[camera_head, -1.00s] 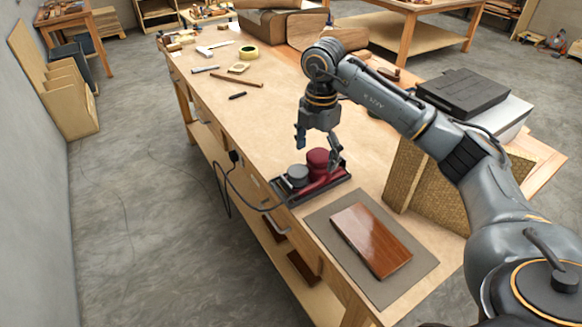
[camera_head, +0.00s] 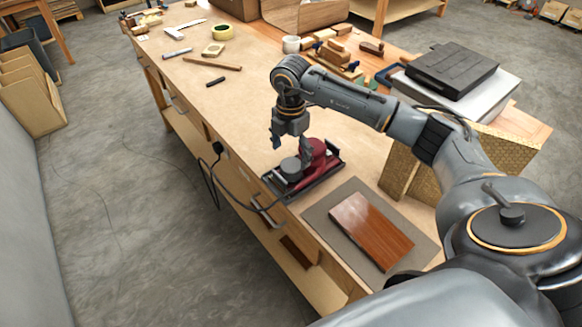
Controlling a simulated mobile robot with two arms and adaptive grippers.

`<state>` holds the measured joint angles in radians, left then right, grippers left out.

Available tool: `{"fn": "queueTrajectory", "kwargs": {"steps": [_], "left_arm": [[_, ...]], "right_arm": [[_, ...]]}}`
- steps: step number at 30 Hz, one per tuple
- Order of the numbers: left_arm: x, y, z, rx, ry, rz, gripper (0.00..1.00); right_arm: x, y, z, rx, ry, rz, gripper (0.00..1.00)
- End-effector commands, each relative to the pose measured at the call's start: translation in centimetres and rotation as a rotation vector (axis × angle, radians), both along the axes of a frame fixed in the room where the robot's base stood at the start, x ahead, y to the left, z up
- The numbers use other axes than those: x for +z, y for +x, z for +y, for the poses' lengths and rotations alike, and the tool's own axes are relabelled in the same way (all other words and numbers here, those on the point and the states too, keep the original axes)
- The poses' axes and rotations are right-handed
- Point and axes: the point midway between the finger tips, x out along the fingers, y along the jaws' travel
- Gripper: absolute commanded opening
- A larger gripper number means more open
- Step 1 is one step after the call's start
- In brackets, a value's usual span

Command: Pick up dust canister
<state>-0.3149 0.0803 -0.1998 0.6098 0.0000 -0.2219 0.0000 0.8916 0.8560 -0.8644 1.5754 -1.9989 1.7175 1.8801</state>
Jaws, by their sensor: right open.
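A dark red sander (camera_head: 318,158) sits in a black tray (camera_head: 326,179) near the bench's left edge. A short grey round cylinder (camera_head: 290,166) stands at its left end and looks like the dust canister. My right gripper (camera_head: 291,146) points down just above the grey cylinder, with its fingers spread and nothing between them. One finger overlaps the red body in the picture; whether it touches cannot be told. My left gripper is not in view.
A wooden board (camera_head: 370,231) lies on a grey mat (camera_head: 327,232) in front of the tray. A gold textured block (camera_head: 402,170) and a black case (camera_head: 452,70) stand to the right. A black cable (camera_head: 236,187) hangs off the bench's left edge.

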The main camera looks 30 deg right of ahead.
Motion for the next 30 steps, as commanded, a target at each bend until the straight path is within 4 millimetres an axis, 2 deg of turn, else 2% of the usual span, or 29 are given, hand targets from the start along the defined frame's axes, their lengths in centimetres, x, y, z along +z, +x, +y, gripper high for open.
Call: {"fn": "queueTrajectory", "kwargs": {"steps": [5,9,15,21,28,30], "left_arm": [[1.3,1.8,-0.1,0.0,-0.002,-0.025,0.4],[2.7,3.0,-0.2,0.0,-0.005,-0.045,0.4],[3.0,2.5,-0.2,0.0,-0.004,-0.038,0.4],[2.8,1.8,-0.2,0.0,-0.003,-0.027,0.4],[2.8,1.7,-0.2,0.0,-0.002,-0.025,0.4],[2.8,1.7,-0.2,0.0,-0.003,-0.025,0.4]], "right_arm": [[-1.2,-0.2,0.1,0.0,-0.001,0.005,0.83],[-3.4,-0.2,0.2,-0.001,0.0,0.004,0.83],[-5.3,-0.1,0.1,0.001,0.0,0.0,0.83],[-5.4,-0.1,0.1,0.001,0.0,-0.001,0.83],[-5.4,-0.1,0.1,0.001,0.0,-0.001,0.36],[-5.4,-0.1,0.1,0.001,0.0,-0.001,0.36]]}}
